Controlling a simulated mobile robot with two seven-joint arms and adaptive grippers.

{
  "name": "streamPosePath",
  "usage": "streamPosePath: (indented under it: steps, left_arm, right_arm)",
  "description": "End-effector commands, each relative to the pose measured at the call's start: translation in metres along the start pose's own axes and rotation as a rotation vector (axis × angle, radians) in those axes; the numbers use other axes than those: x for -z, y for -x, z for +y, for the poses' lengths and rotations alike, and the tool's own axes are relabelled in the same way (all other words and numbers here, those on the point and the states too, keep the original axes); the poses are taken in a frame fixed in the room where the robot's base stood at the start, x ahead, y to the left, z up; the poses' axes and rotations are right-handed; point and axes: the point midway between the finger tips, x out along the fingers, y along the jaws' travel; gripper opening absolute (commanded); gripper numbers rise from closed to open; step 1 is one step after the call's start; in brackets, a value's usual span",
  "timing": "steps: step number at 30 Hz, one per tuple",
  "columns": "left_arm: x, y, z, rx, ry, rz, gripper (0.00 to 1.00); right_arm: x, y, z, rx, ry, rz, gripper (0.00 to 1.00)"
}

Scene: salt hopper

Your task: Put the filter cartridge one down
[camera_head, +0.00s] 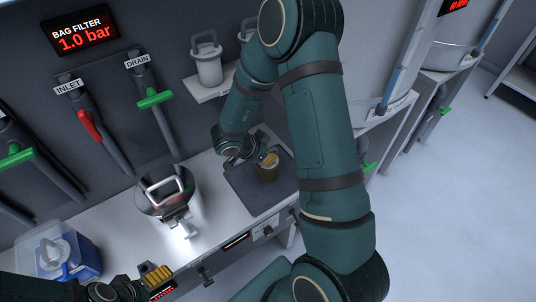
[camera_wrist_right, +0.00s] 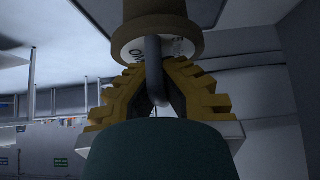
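Filter cartridge one is most likely the brown cylinder (camera_head: 268,174) at the dark mat (camera_head: 247,198) on the bench; I cannot tell whether it rests on the mat or hangs just above it. In the right wrist view the tan cartridge (camera_wrist_right: 157,14) shows its pale, lettered end and a dark loop handle (camera_wrist_right: 154,70). My right gripper (camera_wrist_right: 156,80) has its yellow fingers closed around this handle. In the head view the right gripper (camera_head: 262,158) is small and partly hidden. My left gripper (camera_head: 155,276) is at the lower left, away from the cartridge; its fingertips are unclear.
A metal filter housing (camera_head: 168,195) with a handle stands left of the mat. White canisters (camera_head: 207,62) sit on a wall shelf (camera_head: 210,91). Pipes with red and green levers (camera_head: 156,99) line the wall.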

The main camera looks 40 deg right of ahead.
Motion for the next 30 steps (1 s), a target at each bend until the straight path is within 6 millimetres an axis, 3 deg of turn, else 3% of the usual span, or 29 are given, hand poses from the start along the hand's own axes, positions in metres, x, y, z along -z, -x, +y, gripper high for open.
streamPosePath:
  steps: [1, 4, 5, 17, 30]
  left_arm:
    - [0.0, 0.0, 0.0, 0.0, 0.0, 0.0, 1.0]
    - [0.0, 0.0, 0.0, 0.0, 0.0, 0.0, 1.0]
    - [0.0, 0.0, 0.0, 0.0, 0.0, 0.0, 1.0]
    - [0.0, 0.001, 0.0, 0.0, 0.0, 0.0, 1.0]
    - [0.002, 0.028, 0.01, 0.0, 0.004, -0.001, 1.0]
  right_arm:
    - [-0.001, -0.001, 0.0, 0.0, 0.001, 0.001, 0.0]
    - [-0.001, -0.001, 0.0, 0.0, 0.0, 0.0, 0.32]
    - [-0.001, -0.001, 0.0, 0.0, 0.0, 0.0, 0.34]
    - [0.002, 0.006, 0.0, 0.001, -0.001, -0.001, 0.34]
    - [0.003, 0.09, -0.001, 0.003, 0.0, -0.001, 0.34]
